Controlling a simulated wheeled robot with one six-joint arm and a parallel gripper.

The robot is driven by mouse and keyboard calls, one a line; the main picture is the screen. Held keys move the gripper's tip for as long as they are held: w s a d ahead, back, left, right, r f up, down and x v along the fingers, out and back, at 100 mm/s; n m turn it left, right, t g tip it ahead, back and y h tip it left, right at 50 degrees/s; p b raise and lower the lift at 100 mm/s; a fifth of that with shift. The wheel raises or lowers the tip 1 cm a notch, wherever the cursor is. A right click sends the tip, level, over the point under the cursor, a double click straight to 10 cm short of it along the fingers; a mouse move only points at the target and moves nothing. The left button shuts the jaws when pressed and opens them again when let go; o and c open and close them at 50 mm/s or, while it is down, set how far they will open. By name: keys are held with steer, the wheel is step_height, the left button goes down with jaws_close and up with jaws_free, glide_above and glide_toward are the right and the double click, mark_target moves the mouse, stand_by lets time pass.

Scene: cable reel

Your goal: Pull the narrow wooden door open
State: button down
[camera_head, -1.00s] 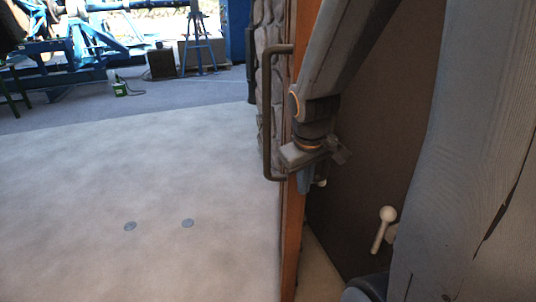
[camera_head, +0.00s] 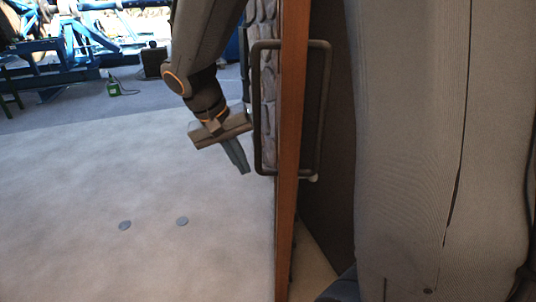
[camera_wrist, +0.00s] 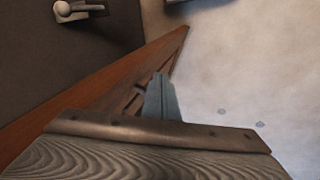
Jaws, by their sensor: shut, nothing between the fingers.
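The narrow wooden door (camera_head: 290,150) stands upright and nearly edge-on to me in the head view, its orange-brown edge facing me. Floor shows on both sides of its foot. A dark bar handle (camera_head: 257,110) is on its left face, and another dark handle (camera_head: 325,110) is on its right. My gripper (camera_head: 245,171) is left of the door, shut and empty, pointing down just left of the left handle and apart from it. In the wrist view the shut fingers (camera_wrist: 161,80) overlap the wooden door (camera_wrist: 150,59); contact cannot be told there.
A dark panel (camera_head: 340,140) stands right of the door. A pale lever with a round knob (camera_wrist: 66,9) shows in the wrist view. Pale floor (camera_head: 120,180) left of the door is clear apart from two flat discs (camera_head: 153,224). Blue machinery (camera_head: 85,55) stands far back.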

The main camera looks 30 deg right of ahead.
mark_target(257, 150)
steer(key=w+d+r+m+h, duration=0.1)
steer(key=w+r+m+h, duration=0.2)
steer(key=w+r, duration=0.3)
steer(key=shift+t, duration=0.3)
steer(key=p+x, duration=0.2)
steer(key=x, duration=0.8)
steer(key=shift+d+f, duration=0.15)
steer(key=shift+s+d+p, duration=0.4)
steer(key=shift+d, duration=0.4)
steer(key=shift+s+d+p, duration=0.35)
steer(key=shift+s+d, duration=0.1)
steer(key=shift+d, duration=0.3)
